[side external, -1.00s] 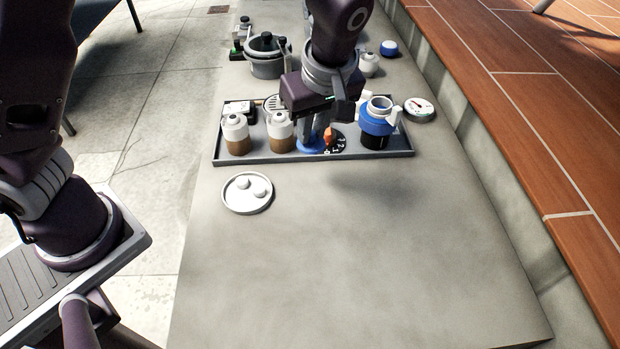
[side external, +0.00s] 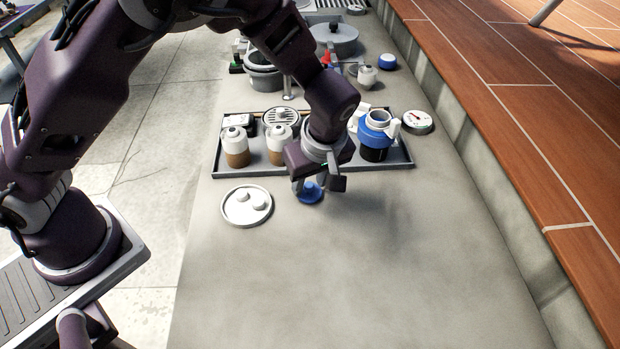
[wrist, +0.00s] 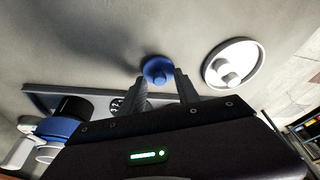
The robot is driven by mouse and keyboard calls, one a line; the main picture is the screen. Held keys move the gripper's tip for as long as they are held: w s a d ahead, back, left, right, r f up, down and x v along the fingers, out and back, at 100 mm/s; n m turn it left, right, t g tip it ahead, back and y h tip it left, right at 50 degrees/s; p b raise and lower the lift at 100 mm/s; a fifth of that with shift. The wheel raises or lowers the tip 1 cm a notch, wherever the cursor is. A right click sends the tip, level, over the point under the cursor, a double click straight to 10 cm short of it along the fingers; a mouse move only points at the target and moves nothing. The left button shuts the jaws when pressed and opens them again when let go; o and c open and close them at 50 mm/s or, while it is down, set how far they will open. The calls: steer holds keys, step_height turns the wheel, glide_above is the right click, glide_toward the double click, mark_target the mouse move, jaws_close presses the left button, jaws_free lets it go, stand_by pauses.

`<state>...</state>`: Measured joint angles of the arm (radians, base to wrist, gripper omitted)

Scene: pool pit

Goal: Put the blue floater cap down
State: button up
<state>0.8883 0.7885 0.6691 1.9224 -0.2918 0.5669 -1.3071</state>
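The blue floater cap (side external: 309,193) is a small round disc with a knob. It appears to rest flat on the grey ledge, in front of the tray and right of the white dish. My gripper (side external: 318,186) is just above it, pointing down. In the wrist view, the cap (wrist: 157,67) shows between and just beyond my two fingertips (wrist: 158,76). Gaps show between the fingers and the knob, so the gripper looks open. The cap's underside is hidden.
A white dish (side external: 232,218) with small white knobs is left of the cap. The grey tray (side external: 225,173) behind holds two bottles (side external: 236,150) and a blue-collared container (side external: 376,136). A gauge (side external: 417,121) lies right of it. The ledge in front is clear.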

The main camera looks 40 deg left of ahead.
steer(key=v, duration=1.2)
steer(key=s+a+r+m+h, duration=0.4)
steer(key=s+a+r+m, duration=0.2)
steer(key=s+a+r, duration=0.3)
steer(key=s+a+r+m+t, duration=0.2)
steer(key=s+a+m+t, duration=0.2)
steer(key=s+m, duration=0.3)
steer(key=s, duration=0.4)
steer(key=shift+s+r+y, duration=0.25)
steer(key=shift+s+y, duration=0.05)
steer(key=shift+y, duration=0.1)
